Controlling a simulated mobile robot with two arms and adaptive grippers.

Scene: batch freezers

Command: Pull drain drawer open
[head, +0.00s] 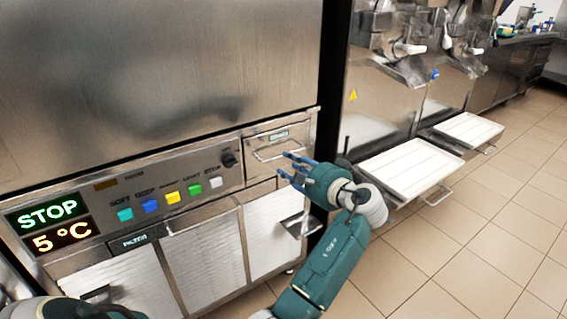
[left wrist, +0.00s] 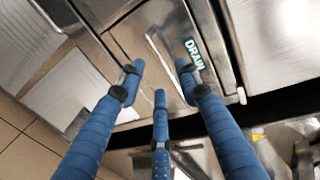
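The drain drawer (head: 262,143) is a small metal front with a bar handle, right of the button panel on the near freezer. It looks flush with the panel. In the left wrist view the drawer front (left wrist: 178,35) carries a green DRAIN label. My left gripper (head: 287,164) is in front of the drawer's lower right part, fingers pointing at it. In the left wrist view its blue fingers (left wrist: 160,72) are spread, with two on one side and one opposite, and hold nothing. I cannot tell whether they touch the handle. My right gripper is not in view.
The panel has several coloured buttons (head: 173,198) and a STOP 5 °C display (head: 50,229). White ribbed panels (head: 201,259) lie below. Other machines with white trays (head: 411,168) stand to the right. Tiled floor (head: 440,255) is clear at lower right.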

